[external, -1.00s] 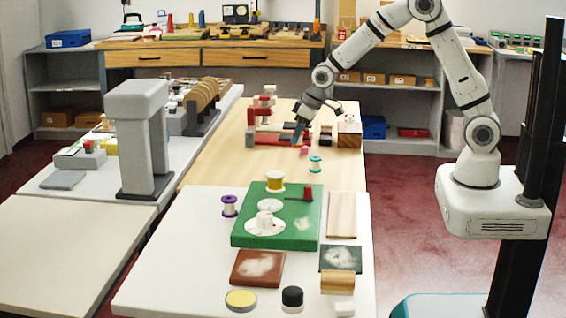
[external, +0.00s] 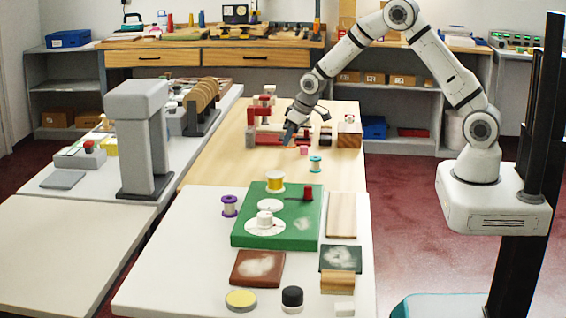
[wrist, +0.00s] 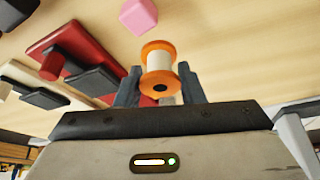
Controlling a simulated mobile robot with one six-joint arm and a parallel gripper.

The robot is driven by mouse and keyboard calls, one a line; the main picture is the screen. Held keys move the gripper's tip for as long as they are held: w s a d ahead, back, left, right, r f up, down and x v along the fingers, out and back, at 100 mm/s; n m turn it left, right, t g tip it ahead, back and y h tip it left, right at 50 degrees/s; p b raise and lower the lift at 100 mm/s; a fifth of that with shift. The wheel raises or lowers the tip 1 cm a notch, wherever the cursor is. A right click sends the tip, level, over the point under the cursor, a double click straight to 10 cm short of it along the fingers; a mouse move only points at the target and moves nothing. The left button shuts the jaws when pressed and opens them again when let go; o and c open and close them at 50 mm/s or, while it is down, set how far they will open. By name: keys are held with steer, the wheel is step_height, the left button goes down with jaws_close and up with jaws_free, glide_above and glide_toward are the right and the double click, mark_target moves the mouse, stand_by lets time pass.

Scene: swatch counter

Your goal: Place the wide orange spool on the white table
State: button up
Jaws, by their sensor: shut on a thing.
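An orange spool (wrist: 159,68) with wide flanges and a pale wound middle sits between the fingers of my gripper in the wrist view. My gripper (wrist: 158,84) is shut on it. In the external view my gripper (external: 289,139) is low over the wooden table, and the spool cannot be made out there. The white table (external: 190,255) stands nearer the camera, adjoining the wooden table's front edge, with bare surface at its left.
The white table bears a green board (external: 275,240), a purple spool (external: 229,206), a brown pad (external: 257,267) and a black-topped jar (external: 292,298). A teal spool (external: 315,164) and a pink block (external: 304,150) are near my gripper. A grey arch (external: 137,140) stands at left.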

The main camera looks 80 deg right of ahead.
steer(key=shift+f, duration=1.05)
steer(key=shift+f, duration=0.25)
steer(key=o, duration=1)
steer(key=shift+r, duration=0.1)
steer(key=shift+c, duration=0.2)
